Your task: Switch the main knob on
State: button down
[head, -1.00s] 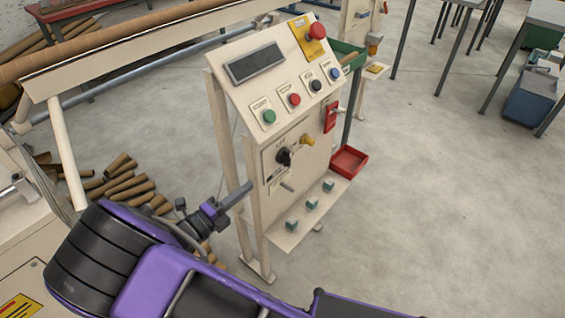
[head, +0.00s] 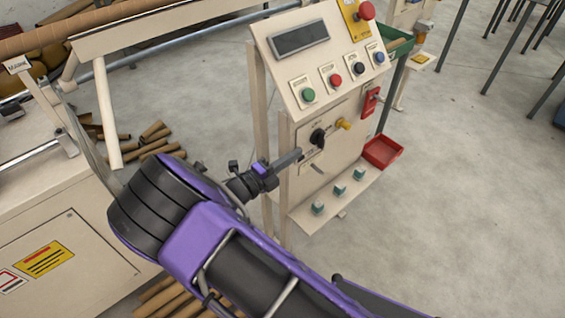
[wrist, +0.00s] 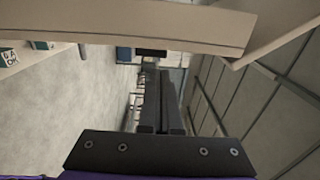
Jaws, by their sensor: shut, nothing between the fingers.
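My gripper (head: 299,154) is shut and empty. In the head view its tips appear just left of and below the black knob; I cannot tell whether they touch the panel. In the wrist view the closed fingers (wrist: 152,70) point away from me beneath a beige panel edge (wrist: 130,32), and the black knob does not show.
Above the knob are green, red, black and blue buttons, a display (head: 299,38) and a red emergency button (head: 366,11). A red lock piece (head: 371,100) and a red tray (head: 382,152) are at the right. Small teal blocks (head: 339,188) sit on the shelf below.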

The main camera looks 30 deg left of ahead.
aim_at(322, 137)
jog(key=x, duration=0.7)
jog(key=shift+w+d+b, duration=0.1)
jog(key=shift+w+b, duration=0.25)
jog(key=shift+b, duration=0.05)
jog(key=shift+r, duration=0.1)
jog(key=shift+r+p, duration=0.15)
jog(key=shift+p, duration=0.45)
jog(key=shift+g, duration=0.3)
jog(key=shift+y+p, duration=0.3)
jog(key=shift+p, duration=0.1)
